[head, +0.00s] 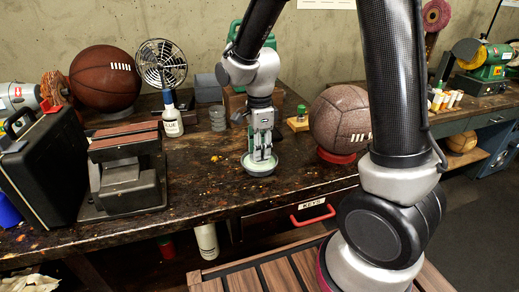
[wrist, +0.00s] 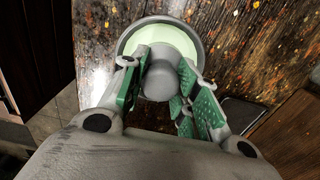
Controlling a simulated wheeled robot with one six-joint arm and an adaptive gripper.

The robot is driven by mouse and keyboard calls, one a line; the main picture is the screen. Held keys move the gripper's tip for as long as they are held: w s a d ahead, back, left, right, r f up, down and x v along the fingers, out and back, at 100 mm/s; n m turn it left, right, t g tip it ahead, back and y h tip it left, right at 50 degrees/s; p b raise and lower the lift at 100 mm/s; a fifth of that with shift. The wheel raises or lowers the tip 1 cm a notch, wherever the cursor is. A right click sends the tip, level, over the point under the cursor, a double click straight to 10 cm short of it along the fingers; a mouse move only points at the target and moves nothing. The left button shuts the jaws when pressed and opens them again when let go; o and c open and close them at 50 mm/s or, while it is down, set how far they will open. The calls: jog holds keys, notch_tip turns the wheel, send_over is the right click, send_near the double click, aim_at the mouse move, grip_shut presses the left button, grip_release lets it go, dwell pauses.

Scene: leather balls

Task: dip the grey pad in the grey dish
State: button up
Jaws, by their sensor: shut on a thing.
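The grey dish (head: 247,172) stands on the bench near its front edge, below my gripper (head: 260,157). In the wrist view the dish (wrist: 202,47) has a grey rim and a pale green inside. My gripper (wrist: 160,88) points down, its green-lined fingers shut on the grey pad (wrist: 160,78), a rounded grey piece. The pad overlaps the dish in the wrist view, low at its opening. Its underside is hidden, so I cannot tell whether it touches the green contents.
A brown basketball (head: 105,78) and black case (head: 42,160) are at the left. A leather ball (head: 341,120) sits on a red ring to the right. A white glue bottle (head: 172,118) stands behind left. Bare bench lies left of the dish. A red-handled drawer (head: 312,213) is below.

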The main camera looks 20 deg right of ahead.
jog(key=shift+r, duration=2.1)
jog(key=shift+r, duration=2)
